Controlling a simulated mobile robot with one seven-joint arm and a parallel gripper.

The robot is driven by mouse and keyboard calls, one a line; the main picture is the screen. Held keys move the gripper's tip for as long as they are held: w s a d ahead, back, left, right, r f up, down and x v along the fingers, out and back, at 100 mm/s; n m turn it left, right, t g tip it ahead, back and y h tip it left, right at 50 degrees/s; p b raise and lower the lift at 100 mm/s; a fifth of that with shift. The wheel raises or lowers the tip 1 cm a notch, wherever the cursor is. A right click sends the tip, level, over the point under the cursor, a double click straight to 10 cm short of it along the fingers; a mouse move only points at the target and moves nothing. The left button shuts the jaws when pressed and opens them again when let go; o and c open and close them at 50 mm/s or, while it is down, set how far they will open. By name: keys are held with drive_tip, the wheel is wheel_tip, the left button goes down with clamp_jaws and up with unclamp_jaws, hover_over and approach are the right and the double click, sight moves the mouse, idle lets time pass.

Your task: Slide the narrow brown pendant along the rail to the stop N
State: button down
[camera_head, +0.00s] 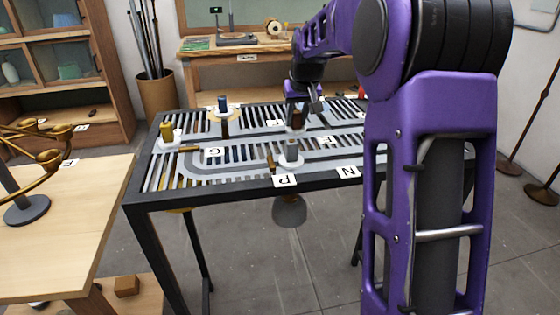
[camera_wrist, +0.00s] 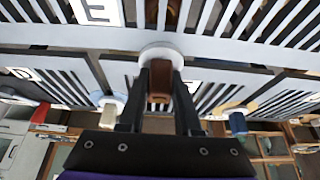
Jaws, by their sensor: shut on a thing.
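My gripper (camera_head: 298,110) reaches down over the far middle of the slatted rail table. In the wrist view, the gripper (camera_wrist: 161,75) is shut on a brown knob (camera_wrist: 160,84), which stands on a white disc (camera_wrist: 161,50) in the grey rail. The brown knob also shows below the gripper in the head view (camera_head: 297,119). The rest of the pendant below the slats is hidden. The stop label N (camera_head: 348,171) is on the near edge of the table, right of the label P (camera_head: 285,181), apart from the brown knob.
A blue knob (camera_head: 223,104) and an olive knob (camera_head: 166,131) stand farther left. A grey shade (camera_head: 289,211) hangs under the table. My arm hides the table's right side.

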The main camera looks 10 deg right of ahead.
drive_tip(key=shift+d+f+p, duration=0.15)
drive_tip(key=shift+d+p, duration=1.6)
drive_tip(key=shift+d, duration=7.1)
drive_tip(key=shift+d, duration=0.1)
drive_tip(key=d+p, duration=0.2)
drive_tip(key=d, duration=0.3)
drive_tip(key=shift+d, duration=0.35)
drive_tip(key=shift+s, duration=0.1)
drive_tip(key=s+b, duration=0.8)
drive_tip(key=s, duration=0.6)
drive_tip(key=shift+a, duration=0.1)
